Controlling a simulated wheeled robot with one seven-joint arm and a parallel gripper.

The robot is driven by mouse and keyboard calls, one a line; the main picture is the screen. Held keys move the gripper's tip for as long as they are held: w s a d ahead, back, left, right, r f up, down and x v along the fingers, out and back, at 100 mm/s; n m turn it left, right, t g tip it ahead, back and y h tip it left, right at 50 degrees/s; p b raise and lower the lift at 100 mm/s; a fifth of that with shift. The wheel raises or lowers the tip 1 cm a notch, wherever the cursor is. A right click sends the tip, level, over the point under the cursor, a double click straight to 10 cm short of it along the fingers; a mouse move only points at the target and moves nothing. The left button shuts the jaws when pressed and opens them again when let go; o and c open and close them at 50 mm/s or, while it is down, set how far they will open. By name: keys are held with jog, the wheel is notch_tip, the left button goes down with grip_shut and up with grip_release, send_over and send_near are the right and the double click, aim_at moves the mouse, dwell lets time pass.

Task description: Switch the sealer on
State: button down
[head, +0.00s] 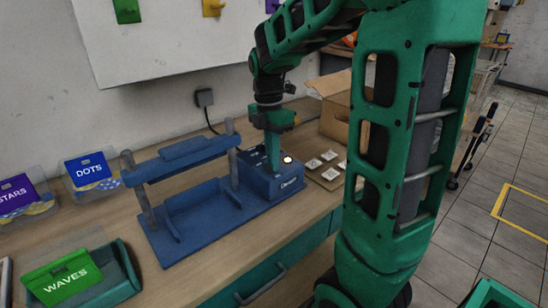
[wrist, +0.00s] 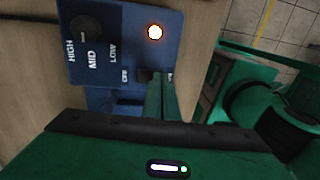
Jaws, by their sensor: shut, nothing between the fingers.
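The blue sealer (head: 190,211) stands on the wooden bench, with its control box (head: 287,184) at its right end. In the wrist view the blue panel (wrist: 105,20) has a dark dial (wrist: 85,32) with the labels HIGH, MID and LOW. A round lamp (wrist: 155,31) on it glows white with an orange rim; the lit lamp also shows in the head view (head: 287,159). My gripper (wrist: 160,82) is shut and empty, its fingertips at a dark switch (wrist: 146,75) beside a small label. The fingers partly hide the switch, and I cannot tell whether they touch it.
An open cardboard box (head: 335,105) and a board with several white squares (head: 326,170) lie right of the sealer. A green WAVES holder (head: 65,277) and a DOTS holder (head: 90,172) stand left. A wall socket (head: 204,97) with a cable is behind.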

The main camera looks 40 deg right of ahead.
jog(key=shift+w+a, duration=0.1)
jog(key=shift+w, duration=0.15)
jog(key=shift+w+r, duration=0.1)
jog(key=shift+w, duration=0.55)
jog(key=shift+r, duration=0.1)
notch_tip(320, 180, up, 14)
jog(key=w, duration=0.2)
jog(key=shift+f, duration=0.2)
jog(key=shift+a, duration=0.1)
jog(key=shift+s, duration=0.7)
